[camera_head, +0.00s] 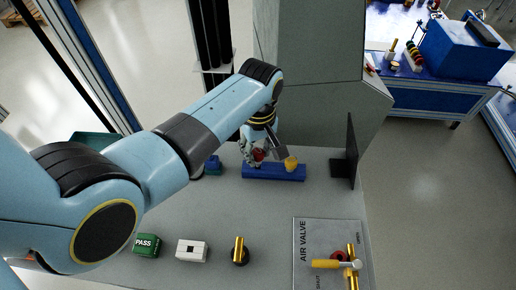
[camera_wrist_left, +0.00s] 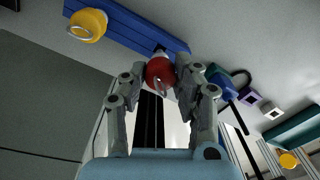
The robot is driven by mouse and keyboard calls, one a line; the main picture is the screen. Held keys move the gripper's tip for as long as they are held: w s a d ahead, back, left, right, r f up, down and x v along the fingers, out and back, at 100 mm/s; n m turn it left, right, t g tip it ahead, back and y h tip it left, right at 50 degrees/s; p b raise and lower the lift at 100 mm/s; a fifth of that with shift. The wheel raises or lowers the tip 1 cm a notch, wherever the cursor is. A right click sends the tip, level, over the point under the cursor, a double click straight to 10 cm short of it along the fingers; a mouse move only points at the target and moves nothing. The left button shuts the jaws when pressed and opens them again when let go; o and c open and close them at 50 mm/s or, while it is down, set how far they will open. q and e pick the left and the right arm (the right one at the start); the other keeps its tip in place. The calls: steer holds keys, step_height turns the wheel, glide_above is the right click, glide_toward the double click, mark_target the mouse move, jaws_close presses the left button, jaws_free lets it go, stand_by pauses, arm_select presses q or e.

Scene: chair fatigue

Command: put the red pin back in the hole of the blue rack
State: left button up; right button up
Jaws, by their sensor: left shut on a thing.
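The blue rack (camera_head: 275,173) lies on the grey table, with a yellow pin (camera_head: 291,163) standing in its right part. My left gripper (camera_head: 257,152) is over the rack's left part, shut on the red pin (camera_head: 259,155). In the left wrist view the red pin (camera_wrist_left: 159,72) sits between the fingertips (camera_wrist_left: 160,76) at the edge of the blue rack (camera_wrist_left: 128,28). My right gripper is out of view.
A black upright panel (camera_head: 352,153) stands right of the rack. A blue item (camera_head: 213,165) is close on its left. A green PASS block (camera_head: 146,245), a white block (camera_head: 191,250), a brass cylinder (camera_head: 239,248) and the air valve board (camera_head: 312,225) are nearer. Table in front of the rack is clear.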

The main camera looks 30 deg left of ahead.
mark_target(259, 152)
arm_select(q)
steer(key=shift+f+b, duration=0.7)
steer(key=shift+f, duration=0.6)
steer(key=o, duration=1.1)
steer(key=shift+o, duration=0.2)
step_height(259, 152, up, 12)
steer(key=shift+w, duration=0.1)
